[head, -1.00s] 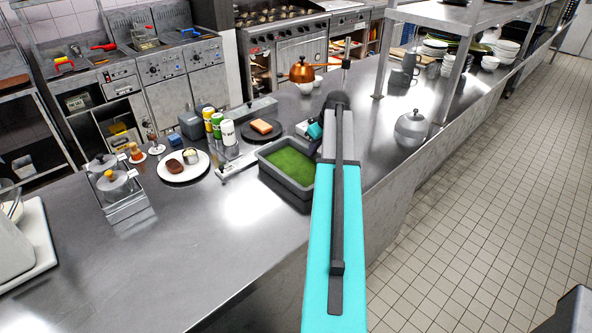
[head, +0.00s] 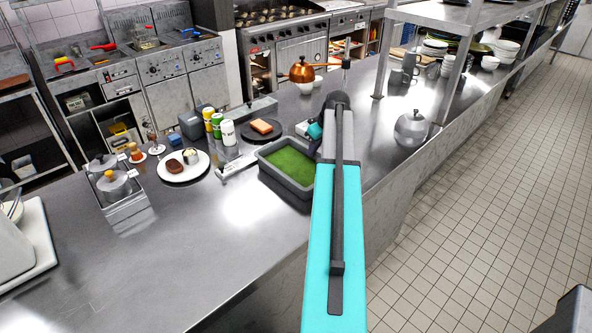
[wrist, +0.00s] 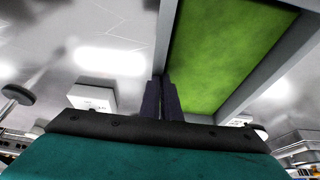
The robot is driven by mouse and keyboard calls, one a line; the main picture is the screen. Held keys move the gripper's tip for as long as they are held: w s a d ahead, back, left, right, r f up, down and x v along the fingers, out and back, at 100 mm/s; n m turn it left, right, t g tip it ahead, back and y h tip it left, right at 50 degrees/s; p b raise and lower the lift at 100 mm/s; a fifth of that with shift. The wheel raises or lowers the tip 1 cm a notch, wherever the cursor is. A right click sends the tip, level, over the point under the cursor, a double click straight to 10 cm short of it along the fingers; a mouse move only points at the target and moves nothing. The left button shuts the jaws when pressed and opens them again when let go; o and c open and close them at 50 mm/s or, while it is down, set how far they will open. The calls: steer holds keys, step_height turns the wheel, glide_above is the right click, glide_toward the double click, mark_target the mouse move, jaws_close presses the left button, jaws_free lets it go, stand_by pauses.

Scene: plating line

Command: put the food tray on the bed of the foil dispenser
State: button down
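The food tray (head: 268,172) is a grey rectangular pan with green contents, standing on the steel counter left of my arm. In the wrist view, its green contents (wrist: 225,50) and grey walls fill the upper right. My gripper (wrist: 163,98) is at the tray's near wall, with its two dark fingers close together on either side of it, seemingly shut on it. In the head view my arm hides the fingers and the tray's right end. A long grey device (head: 238,166) with a flat metal part lies just left of the tray; I take it for the foil dispenser, but cannot be sure.
Several seasoning cans (head: 217,126) and a dark plate with an orange block (head: 261,126) stand behind the tray. The counter front left of the tray is clear.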

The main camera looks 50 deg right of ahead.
steer(key=shift+r, duration=0.15)
steer(key=shift+r+b, duration=0.95)
steer(key=shift+r, duration=0.65)
steer(key=s+a+r+b, duration=0.1)
steer(key=s+a+b, duration=0.3)
steer(key=s+a, duration=0.7)
steer(key=shift+a+r, duration=0.2)
steer(key=shift+r, duration=0.05)
steer(key=shift+s, duration=0.1)
